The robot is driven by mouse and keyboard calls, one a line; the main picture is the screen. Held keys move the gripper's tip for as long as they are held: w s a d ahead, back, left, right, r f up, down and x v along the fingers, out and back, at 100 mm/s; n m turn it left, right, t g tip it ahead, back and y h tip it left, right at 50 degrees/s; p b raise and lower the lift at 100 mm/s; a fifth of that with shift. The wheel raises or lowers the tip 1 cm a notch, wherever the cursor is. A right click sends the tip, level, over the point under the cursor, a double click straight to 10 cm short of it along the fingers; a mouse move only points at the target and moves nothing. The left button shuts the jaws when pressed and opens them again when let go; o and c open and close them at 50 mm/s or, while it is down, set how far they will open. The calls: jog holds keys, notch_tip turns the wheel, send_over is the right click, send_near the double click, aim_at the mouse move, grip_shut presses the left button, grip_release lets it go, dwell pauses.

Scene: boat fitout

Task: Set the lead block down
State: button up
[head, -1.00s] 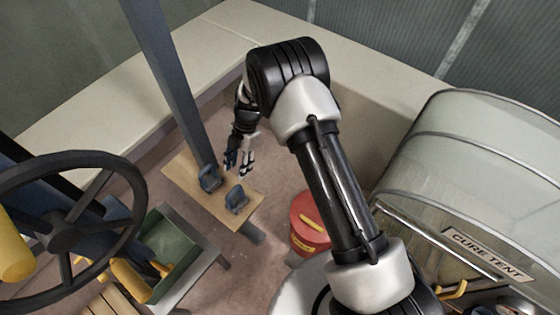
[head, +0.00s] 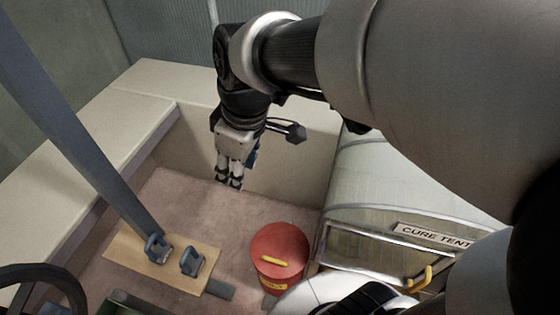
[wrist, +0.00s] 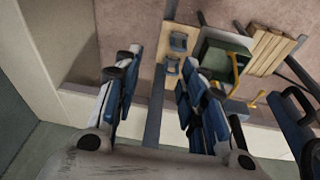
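Two blue-grey blocks with handles, the likely lead blocks, sit upright on a plywood board (head: 128,254) on the floor. The left block (head: 157,248) is close to the foot of a grey post; the right block (head: 192,261) is beside it, a little apart. Both also show small in the wrist view, one block (wrist: 178,41) above the other block (wrist: 172,65). My gripper (head: 229,182) hangs in the air beyond and above the board, touching neither block. In the wrist view its fingers (wrist: 160,60) are spread with nothing between them.
A red bucket (head: 279,245) with a yellow handle stands right of the board. The cure tent (head: 385,195) is at the right. Pale benches (head: 130,110) line the back and left. A slanted grey post (head: 75,130) rises beside the board. A green bin (wrist: 215,60) shows in the wrist view.

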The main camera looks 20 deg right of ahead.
jog(key=s+d+r+m+t+h, duration=0.1)
jog(key=s+d+m+t, duration=0.1)
jog(key=s+d+m, duration=0.4)
jog(key=s+m, duration=0.3)
jog(key=s, duration=0.3)
jog(key=shift+s+d+r+h, duration=0.2)
jog(key=shift+s+r+h, duration=0.05)
jog(key=shift+h, duration=0.05)
jog(key=shift+c, duration=0.6)
jog(key=shift+a, duration=0.2)
